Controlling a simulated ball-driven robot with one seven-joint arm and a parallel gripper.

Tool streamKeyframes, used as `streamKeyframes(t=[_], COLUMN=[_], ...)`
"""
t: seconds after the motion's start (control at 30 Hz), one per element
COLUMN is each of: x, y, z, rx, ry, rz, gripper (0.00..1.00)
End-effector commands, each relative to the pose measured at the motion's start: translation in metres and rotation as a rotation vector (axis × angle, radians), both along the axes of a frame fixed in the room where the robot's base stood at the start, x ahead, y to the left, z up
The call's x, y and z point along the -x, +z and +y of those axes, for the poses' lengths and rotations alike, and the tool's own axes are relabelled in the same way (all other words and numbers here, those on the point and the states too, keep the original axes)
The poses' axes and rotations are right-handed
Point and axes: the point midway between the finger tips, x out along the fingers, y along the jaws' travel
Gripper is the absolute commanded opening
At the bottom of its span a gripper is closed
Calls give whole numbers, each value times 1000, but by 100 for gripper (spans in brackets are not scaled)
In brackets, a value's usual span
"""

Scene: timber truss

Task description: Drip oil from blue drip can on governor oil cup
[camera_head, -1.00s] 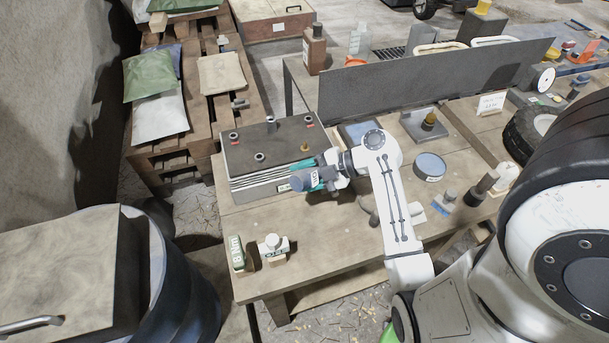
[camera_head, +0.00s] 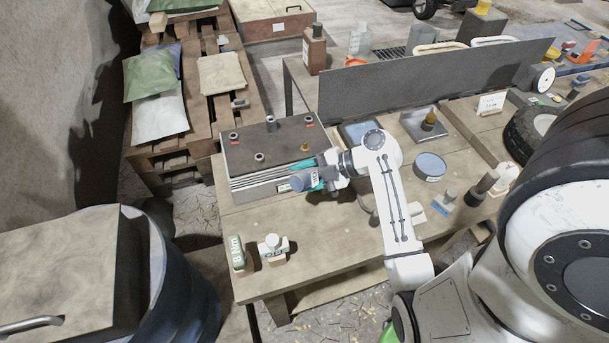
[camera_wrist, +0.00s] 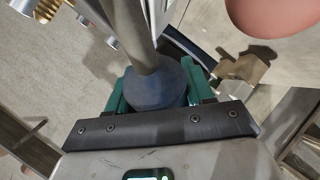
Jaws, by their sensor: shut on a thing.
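My gripper (camera_head: 321,175) is at the right front edge of the dark-topped block (camera_head: 265,142). Its green fingers are shut around the blue drip can (camera_wrist: 158,86), which fills the space between them in the wrist view. In the head view the can (camera_head: 300,182) sticks out to the left of the fingers and looks tilted. Its grey spout (camera_wrist: 140,38) runs up the wrist picture. A small brass fitting (camera_head: 305,147) stands on the block and may be the governor oil cup. A ribbed brass part (camera_wrist: 42,9) shows at the wrist view's upper left. Contact with the spout tip cannot be seen.
Several dark posts stand on the block's top. A green-labelled box (camera_head: 236,254) and a white bottle (camera_head: 272,247) stand at the bench's front left. A blue round tin (camera_head: 429,167) lies right of my arm. A long dark panel (camera_head: 420,80) stands behind. The bench front centre is clear.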

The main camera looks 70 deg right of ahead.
Motion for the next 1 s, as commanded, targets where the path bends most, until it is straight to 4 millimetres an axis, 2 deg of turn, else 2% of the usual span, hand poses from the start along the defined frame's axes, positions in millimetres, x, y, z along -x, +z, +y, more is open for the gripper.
streamKeyframes(t=[0.23, 0.5, 0.87, 1.0], x=[0, -1, -1, -1], y=[-4, -20, -20, -26], z=[1, 3, 2, 2], rx=[22, 167, 199, 224], ry=[1, 3, 0, 1], rz=[8, 59, 69, 79], gripper=[9, 9, 9, 9])
